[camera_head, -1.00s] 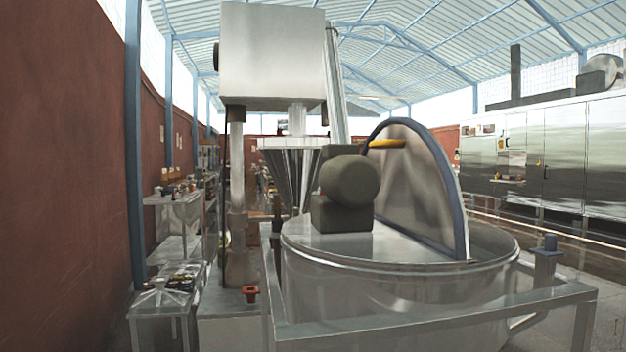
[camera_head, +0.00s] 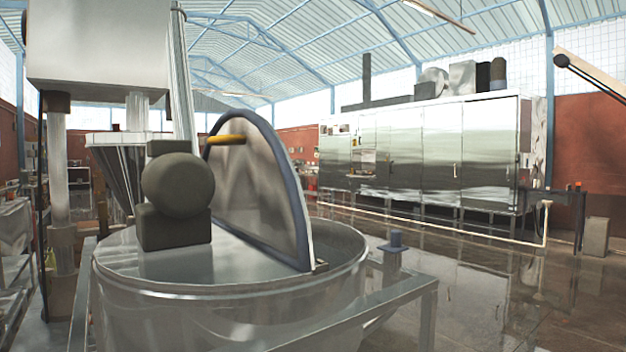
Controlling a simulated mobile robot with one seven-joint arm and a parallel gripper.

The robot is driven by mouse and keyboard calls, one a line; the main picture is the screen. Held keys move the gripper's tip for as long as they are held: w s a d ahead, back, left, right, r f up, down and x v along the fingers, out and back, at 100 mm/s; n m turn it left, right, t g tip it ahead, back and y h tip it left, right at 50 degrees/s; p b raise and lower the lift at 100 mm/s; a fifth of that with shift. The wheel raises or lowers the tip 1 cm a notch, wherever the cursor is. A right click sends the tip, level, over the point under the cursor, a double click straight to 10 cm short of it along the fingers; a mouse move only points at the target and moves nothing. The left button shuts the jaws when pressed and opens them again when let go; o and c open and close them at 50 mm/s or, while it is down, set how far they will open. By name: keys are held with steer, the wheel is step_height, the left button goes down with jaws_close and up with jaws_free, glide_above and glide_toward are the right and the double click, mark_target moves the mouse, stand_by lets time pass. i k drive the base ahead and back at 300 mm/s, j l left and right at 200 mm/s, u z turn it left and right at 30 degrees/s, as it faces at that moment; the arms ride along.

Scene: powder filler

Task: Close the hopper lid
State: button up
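The hopper lid (camera_head: 262,190) is a half-round metal plate with a dark blue rim. It stands upright and open along the middle of the round hopper. A yellow handle (camera_head: 226,140) sticks out to the left near the top of the lid. The round metal hopper (camera_head: 230,315) fills the lower left of the head view, and its right part is uncovered. A dark motor-like block (camera_head: 178,190) sits on the fixed cover left of the lid. My gripper is not in view.
A tall metal box (camera_head: 98,45) is at upper left. The glossy floor (camera_head: 490,290) to the right is open, before long steel cabinets (camera_head: 440,150).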

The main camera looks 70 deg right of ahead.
mark_target(258, 198)
steer(key=z, duration=1.35)
steer(key=l+z, duration=0.25)
steer(key=i+j, duration=0.05)
